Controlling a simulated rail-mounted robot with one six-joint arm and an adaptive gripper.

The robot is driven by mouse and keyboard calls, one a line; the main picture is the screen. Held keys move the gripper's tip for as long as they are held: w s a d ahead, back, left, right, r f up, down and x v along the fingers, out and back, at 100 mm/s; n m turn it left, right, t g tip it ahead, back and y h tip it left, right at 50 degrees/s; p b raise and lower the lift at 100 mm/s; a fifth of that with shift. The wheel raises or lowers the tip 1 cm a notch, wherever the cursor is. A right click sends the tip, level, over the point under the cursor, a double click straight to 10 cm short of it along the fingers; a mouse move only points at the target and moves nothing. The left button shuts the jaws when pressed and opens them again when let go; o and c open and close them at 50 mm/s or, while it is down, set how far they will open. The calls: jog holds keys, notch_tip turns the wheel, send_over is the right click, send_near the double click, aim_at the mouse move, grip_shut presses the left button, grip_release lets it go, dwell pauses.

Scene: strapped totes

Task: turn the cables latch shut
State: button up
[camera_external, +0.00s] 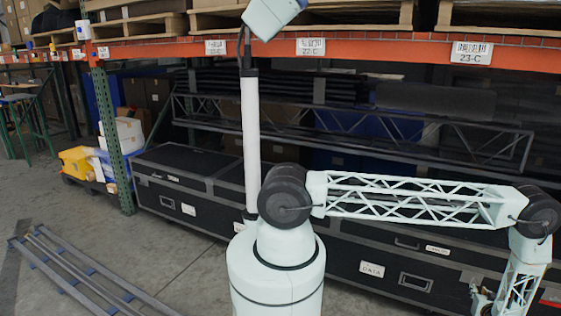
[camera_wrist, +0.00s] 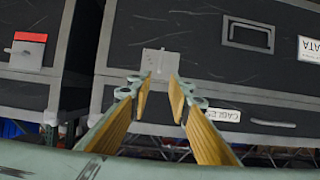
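The black case has a white label reading CABLES (camera_wrist: 222,115), below right of my gripper in the wrist view; the label also shows in the external view (camera_external: 437,250). A small grey latch plate (camera_wrist: 160,60) sits at the case's seam, just beyond my fingertips. A thin upright piece is on its face; its exact turn is too small to tell. My gripper (camera_wrist: 159,82) is open and empty, with its two tan-padded fingers either side of the latch's line. Contact cannot be told. In the external view my gripper is at the lower right edge, partly cut off.
A red latch (camera_wrist: 28,40) is on the neighbouring case at left in the wrist view. A recessed handle (camera_wrist: 248,34) and a DATA label (camera_wrist: 309,48) are at right. Black cases (camera_external: 170,195) stand under the orange rack beam (camera_external: 380,50). Metal rails (camera_external: 75,275) lie on the floor.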

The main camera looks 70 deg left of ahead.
aim_at(478, 284)
jog(key=shift+a, duration=0.1)
jog(key=shift+b+x, duration=1.4)
jog(key=shift+x, duration=5.4)
jog(key=shift+c, duration=0.2)
grip_shut()
